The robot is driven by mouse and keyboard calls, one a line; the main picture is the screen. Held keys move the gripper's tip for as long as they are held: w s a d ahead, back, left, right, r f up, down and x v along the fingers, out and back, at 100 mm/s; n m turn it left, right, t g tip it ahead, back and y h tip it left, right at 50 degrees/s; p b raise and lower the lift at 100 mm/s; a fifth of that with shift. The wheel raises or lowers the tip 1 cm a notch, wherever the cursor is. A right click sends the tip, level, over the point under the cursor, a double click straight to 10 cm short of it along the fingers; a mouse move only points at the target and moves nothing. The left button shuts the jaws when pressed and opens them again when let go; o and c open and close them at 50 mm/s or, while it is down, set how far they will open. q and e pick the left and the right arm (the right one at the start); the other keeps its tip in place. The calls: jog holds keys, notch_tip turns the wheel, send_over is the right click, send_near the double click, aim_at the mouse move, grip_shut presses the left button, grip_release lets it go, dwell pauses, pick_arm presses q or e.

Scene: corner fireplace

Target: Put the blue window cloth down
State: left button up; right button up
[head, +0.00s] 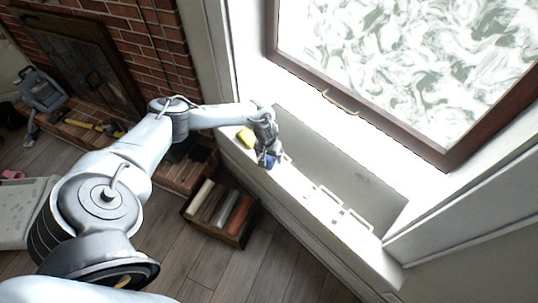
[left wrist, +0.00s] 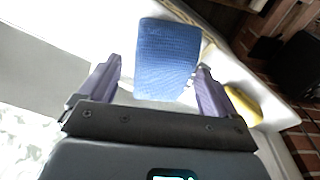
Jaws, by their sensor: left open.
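The blue window cloth (head: 269,161) shows as a small patch under my left gripper (head: 267,153), at the white ledge below the window. In the left wrist view the blue cloth (left wrist: 167,58) is a flat textured piece. It shows between and beyond the two spread fingers of my left gripper (left wrist: 158,66), with a visible gap on the left finger's side. The left gripper is open. The cloth's right edge is close to the right finger; I cannot tell whether they touch. My right gripper is in neither view.
A yellow object (head: 246,137) lies on the ledge (head: 297,184) beside my left gripper. Metal handles (head: 357,219) stand along the ledge to the right. A wooden crate (head: 232,238) with several rolls is on the floor below. The brick fireplace (head: 150,45) is behind left.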

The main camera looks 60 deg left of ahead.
aim_at(268, 158)
pick_arm(q)
notch_tip(268, 158, up, 12)
jog(key=s+d+f+p, duration=0.1)
jog(key=p, duration=0.3)
jog(key=d+f+m+t+h, duration=0.25)
jog(key=d+m+t, duration=0.45)
jog(key=d, duration=2.5)
jog(key=s+d+r+m+g, duration=0.2)
jog(key=s+d+r+m, duration=0.1)
jog(key=s+d+r, duration=0.15)
jog(key=s+a+r+g, duration=0.1)
jog(key=s+a+r, duration=0.1)
jog(key=s, duration=0.4)
jog(key=s+a+r+g+y, duration=0.1)
jog(key=s+a+r, duration=0.1)
jog(key=s+a, duration=0.2)
jog(key=shift+s+a+r+n+g, duration=0.2)
jog(key=shift+s+r+n+g, duration=0.15)
jog(key=shift+s, duration=0.85)
jog(key=shift+r, duration=0.15)
